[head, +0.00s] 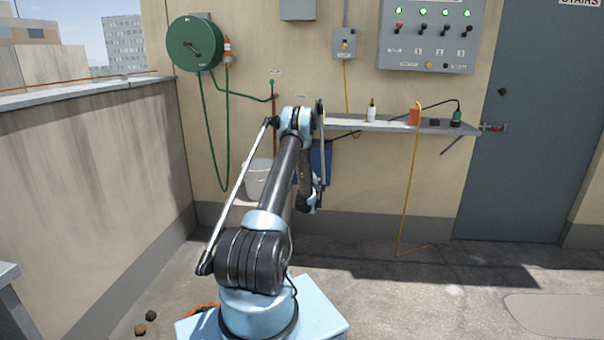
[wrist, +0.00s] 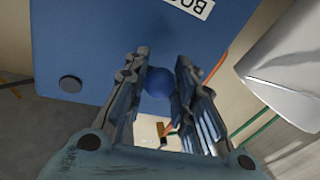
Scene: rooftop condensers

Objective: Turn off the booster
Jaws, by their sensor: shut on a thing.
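The booster is a blue box (wrist: 110,40) filling the upper part of the wrist view, with a white label (wrist: 192,5) partly cut off that starts "BOO". In the head view the blue box (head: 322,158) is low on the wall, partly hidden behind my arm. My gripper (wrist: 159,68) is at the box, its two fingers on either side of a round blue knob (wrist: 158,83), and shut on it. A dark round button (wrist: 70,84) sits on the box to the left, apart from the fingers. The head view does not show the fingertips clearly.
A pale bucket (head: 258,178) stands left of the box and shows close by in the wrist view (wrist: 292,75). A shelf (head: 345,124) runs above right. A green hose reel (head: 194,43) hangs left; a yellow cord (head: 406,200) drops to the floor. Floor at right is open.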

